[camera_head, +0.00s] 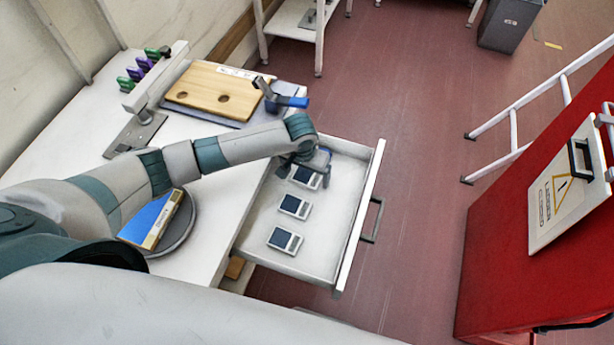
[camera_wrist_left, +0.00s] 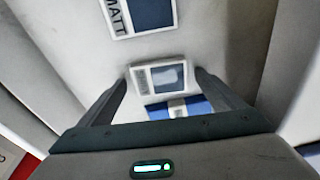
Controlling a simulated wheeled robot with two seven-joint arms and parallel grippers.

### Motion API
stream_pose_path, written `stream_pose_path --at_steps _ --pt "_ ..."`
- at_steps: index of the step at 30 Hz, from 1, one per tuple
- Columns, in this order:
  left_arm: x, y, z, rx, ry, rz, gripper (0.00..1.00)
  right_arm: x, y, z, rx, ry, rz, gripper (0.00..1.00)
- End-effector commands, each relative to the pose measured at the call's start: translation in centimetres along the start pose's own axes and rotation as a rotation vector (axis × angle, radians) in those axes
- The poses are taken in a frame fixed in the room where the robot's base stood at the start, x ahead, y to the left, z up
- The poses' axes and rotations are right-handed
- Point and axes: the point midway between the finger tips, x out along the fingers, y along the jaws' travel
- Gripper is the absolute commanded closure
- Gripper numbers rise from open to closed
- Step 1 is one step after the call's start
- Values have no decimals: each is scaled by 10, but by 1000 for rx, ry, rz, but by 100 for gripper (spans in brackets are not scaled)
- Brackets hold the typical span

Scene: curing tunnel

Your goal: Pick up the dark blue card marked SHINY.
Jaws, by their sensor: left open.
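My left gripper (camera_head: 312,163) is over the far end of an open white drawer (camera_head: 333,225). In the left wrist view its two fingers (camera_wrist_left: 164,78) are apart, with a small white-framed card (camera_wrist_left: 158,78) between their tips. That card has a dark blue face with a pale sheen; its label is too small to read. A card marked MATT (camera_wrist_left: 150,13) lies above it in that view. A blue and white piece (camera_wrist_left: 180,107) shows below it, partly hidden by the gripper. In the head view, cards show in a row (camera_head: 294,206), (camera_head: 285,240), and one (camera_head: 306,178) by the gripper.
The white table (camera_head: 215,240) carries a wooden board (camera_head: 212,90) with two holes, a rack of green and purple clips (camera_head: 140,73), and a round grey plate with a blue-and-tan box (camera_head: 155,218). A red cabinet (camera_head: 520,230) stands right; floor (camera_head: 420,200) between is clear.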

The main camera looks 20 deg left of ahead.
Motion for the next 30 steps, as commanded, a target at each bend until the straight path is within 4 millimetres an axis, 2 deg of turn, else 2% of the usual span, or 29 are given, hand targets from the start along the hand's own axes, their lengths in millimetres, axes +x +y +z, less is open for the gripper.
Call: stream_pose_path --at_steps 11,15,17,26,30 --pt "0 0 0 -1 0 0 12 0 1 0 0 -1 1 69" --pt "0 0 0 -1 0 0 45 0 1 0 0 -1 1 69" --pt "0 0 0 -1 0 0 56 0 1 0 0 -1 1 69" --pt "-1 0 0 -1 1 0 56 0 1 0 0 -1 1 69" --pt "-8 0 -2 -1 2 1 56 2 1 1 0 -1 1 69"
